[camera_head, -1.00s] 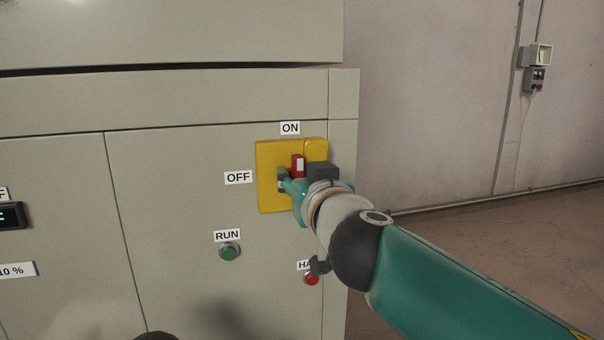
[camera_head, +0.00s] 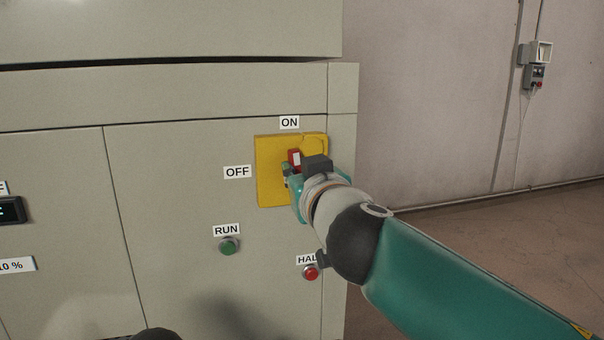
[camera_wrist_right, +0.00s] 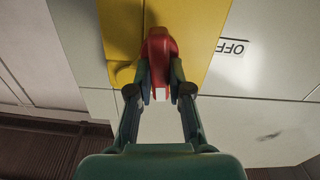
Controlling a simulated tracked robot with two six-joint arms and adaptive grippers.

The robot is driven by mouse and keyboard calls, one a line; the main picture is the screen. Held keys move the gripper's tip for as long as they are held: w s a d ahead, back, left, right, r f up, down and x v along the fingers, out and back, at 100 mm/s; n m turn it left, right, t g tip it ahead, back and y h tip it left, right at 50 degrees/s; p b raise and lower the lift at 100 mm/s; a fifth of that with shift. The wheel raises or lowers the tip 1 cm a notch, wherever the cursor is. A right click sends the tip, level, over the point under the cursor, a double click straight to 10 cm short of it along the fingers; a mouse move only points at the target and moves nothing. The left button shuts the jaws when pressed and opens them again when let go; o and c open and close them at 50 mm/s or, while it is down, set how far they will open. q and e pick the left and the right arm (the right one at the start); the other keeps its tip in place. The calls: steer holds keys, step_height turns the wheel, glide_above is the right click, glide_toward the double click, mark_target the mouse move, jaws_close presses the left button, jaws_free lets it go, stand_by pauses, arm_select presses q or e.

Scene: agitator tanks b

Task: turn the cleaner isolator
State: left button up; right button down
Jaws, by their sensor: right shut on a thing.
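The cleaner isolator is a red handle (camera_head: 294,157) on a yellow plate (camera_head: 269,190), on the grey cabinet front. An ON label (camera_head: 289,122) is above the plate and an OFF label (camera_head: 237,172) is at its left. My right gripper (camera_head: 291,175) is at the handle, and its wrist hides part of the plate. In the right wrist view the red handle (camera_wrist_right: 160,55) lies between the two fingers of my right gripper (camera_wrist_right: 160,92), which is shut on it. The handle's top leans slightly left of upright in the head view. My left gripper is not in view.
A green RUN button (camera_head: 228,246) and a red button (camera_head: 310,272), its label partly covered by my wrist, are below the plate. A display (camera_head: 10,211) is at the left edge. Open floor (camera_head: 480,240) and a wall box (camera_head: 535,76) are to the right.

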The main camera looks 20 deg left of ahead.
steer(key=n+b, duration=0.1)
steer(key=n, duration=0.2)
steer(key=shift+a, duration=0.1)
steer(key=n, duration=0.4)
steer(key=n+b, duration=0.1)
steer(key=n, duration=0.4)
steer(key=f+n, duration=0.1)
steer(key=n, duration=0.3)
steer(key=shift+s+a+f+b, duration=0.1)
steer(key=shift+s+a+b, duration=0.2)
steer(key=shift+a+b, duration=0.1)
steer(key=shift+n, duration=0.4)
steer(key=c, duration=1.1)
jaws_free()
steer(key=shift+w+f, duration=0.15)
